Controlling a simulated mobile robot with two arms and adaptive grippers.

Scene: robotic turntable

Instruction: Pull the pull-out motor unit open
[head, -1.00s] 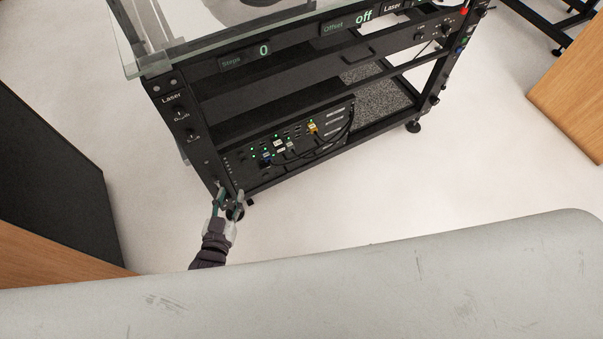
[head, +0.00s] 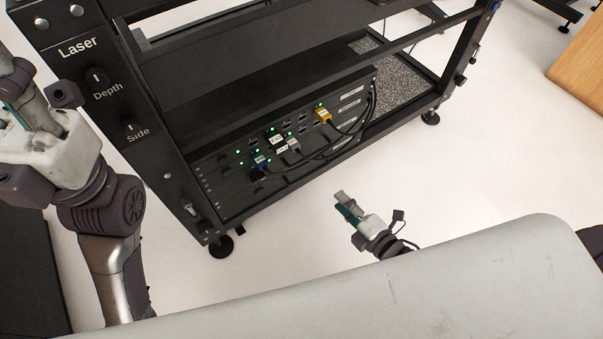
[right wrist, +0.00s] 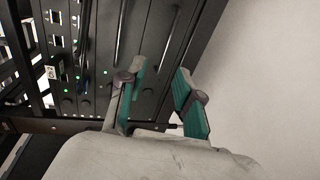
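The black rack (head: 165,125) stands before me. Its lower bay holds a black unit (head: 225,180) with green lights and plugged-in cables; I cannot tell for sure that this is the motor unit. My right gripper (head: 343,206) is in front of and right of that unit, over pale floor. The right wrist view shows this gripper (right wrist: 160,78) with its fingers apart and nothing between them, before dark panels with long bars. My left gripper (head: 12,95) is at the left edge, left of the rack post, partly cut off, so its opening is unclear.
Black cables (head: 330,148) hang before the unit. A wooden cabinet (head: 580,75) stands at the far right. Pale floor (head: 470,160) is free to the rack's right.

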